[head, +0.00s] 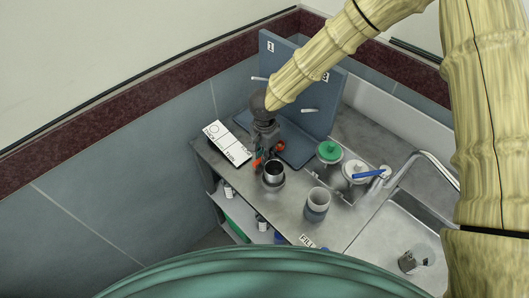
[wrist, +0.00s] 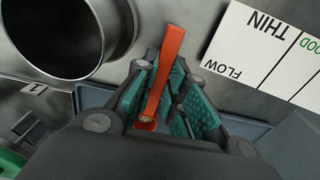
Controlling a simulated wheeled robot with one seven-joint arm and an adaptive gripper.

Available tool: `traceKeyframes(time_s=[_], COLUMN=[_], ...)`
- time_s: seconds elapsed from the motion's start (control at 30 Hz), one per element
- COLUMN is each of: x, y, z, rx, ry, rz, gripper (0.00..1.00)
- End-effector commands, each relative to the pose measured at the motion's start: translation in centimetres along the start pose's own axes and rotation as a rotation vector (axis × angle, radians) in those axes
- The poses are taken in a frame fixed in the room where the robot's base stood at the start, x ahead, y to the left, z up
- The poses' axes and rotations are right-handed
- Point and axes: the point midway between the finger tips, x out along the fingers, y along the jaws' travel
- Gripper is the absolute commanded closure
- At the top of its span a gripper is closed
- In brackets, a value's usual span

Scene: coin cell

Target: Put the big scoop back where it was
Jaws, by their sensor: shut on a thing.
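An orange scoop (wrist: 165,72) is held between the teal pads of my gripper (wrist: 160,85) in the wrist view. Its flat handle points up the picture and its small round end lies low between the fingers. In the head view my gripper (head: 264,150) is over the steel counter, just behind a steel cup (head: 273,176). Orange of the held scoop (head: 256,163) shows beside the fingers. A blue-grey board (head: 305,85) with white pegs and numbers stands behind; my arm hides part of it. Whether the held scoop is the big one, I cannot tell.
A white FLOW/THIN card (head: 227,143) lies left of my gripper. A green-lidded jar (head: 328,152), a white-lidded jar (head: 355,170) with a blue item, and a grey cup (head: 316,204) stand right. The sink is at far right.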

Motion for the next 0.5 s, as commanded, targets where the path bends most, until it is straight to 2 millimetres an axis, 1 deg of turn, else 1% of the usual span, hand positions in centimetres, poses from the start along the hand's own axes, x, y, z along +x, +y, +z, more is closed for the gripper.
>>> traceKeyframes(time_s=[0.1,0.13,0.2,0.23,0.5], x=[0.60,0.57,0.57,0.55,0.54], y=[-0.15,-0.19,-0.20,-0.19,-0.14], z=[-0.04,-0.04,-0.05,-0.04,-0.13], rx=[0.000,-0.001,-0.001,-0.001,0.001], ry=[-0.003,-0.003,-0.003,-0.003,-0.003], rz=[0.003,0.003,0.003,0.002,0.003], gripper=[1.00,0.81,0.68,0.65,0.65])
